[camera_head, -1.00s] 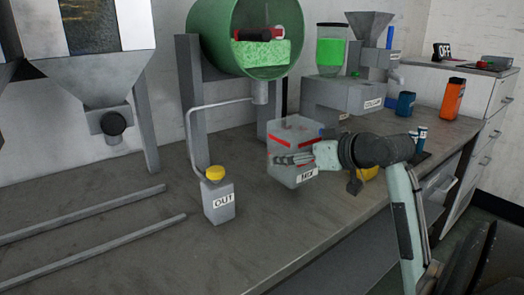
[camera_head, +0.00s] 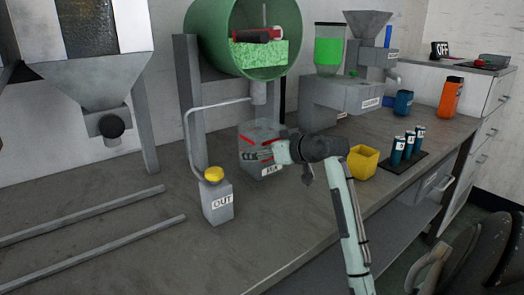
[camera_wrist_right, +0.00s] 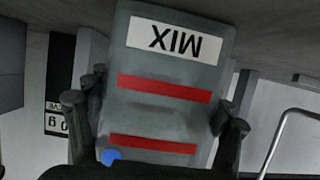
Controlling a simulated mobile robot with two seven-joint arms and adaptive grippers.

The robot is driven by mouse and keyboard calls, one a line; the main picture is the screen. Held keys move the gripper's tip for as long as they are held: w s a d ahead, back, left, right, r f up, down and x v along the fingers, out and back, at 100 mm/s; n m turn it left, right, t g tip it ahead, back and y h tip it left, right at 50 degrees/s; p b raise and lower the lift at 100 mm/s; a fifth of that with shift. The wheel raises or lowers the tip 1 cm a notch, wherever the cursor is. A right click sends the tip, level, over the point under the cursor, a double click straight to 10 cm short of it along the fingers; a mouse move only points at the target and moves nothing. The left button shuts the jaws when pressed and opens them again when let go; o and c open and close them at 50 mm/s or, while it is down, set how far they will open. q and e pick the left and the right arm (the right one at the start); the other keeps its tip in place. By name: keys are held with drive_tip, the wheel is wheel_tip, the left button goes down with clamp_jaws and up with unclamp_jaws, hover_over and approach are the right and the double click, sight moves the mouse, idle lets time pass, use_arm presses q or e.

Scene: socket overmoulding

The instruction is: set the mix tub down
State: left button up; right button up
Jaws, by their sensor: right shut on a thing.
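The mix tub (camera_head: 268,133) is a grey box with a MIX label and red stripes, below the green drum and behind the OUT button box. It looks upright; I cannot tell whether its base touches the bench. My right gripper (camera_head: 250,156) is shut on it from the right side. In the right wrist view the tub (camera_wrist_right: 165,115) appears upside down, with the fingers of the right gripper (camera_wrist_right: 157,105) on either side of it. My left gripper is not in view.
The OUT box (camera_head: 218,204) with a yellow button and a bent pipe stands close left of the tub. The green drum (camera_head: 205,40) hangs above. A yellow bin (camera_head: 363,162) and a rack of blue vials (camera_head: 408,148) stand to the right.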

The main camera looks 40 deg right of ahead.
drive_tip(key=o, duration=1.2)
drive_tip(key=shift+f, duration=0.1)
drive_tip(key=shift+c, duration=0.2)
drive_tip(key=shift+s+r, duration=0.1)
drive_tip(key=shift+r, duration=0.1)
drive_tip(key=v, duration=1.1)
drive_tip(key=shift+s, duration=0.35)
drive_tip(key=shift+r, duration=0.15)
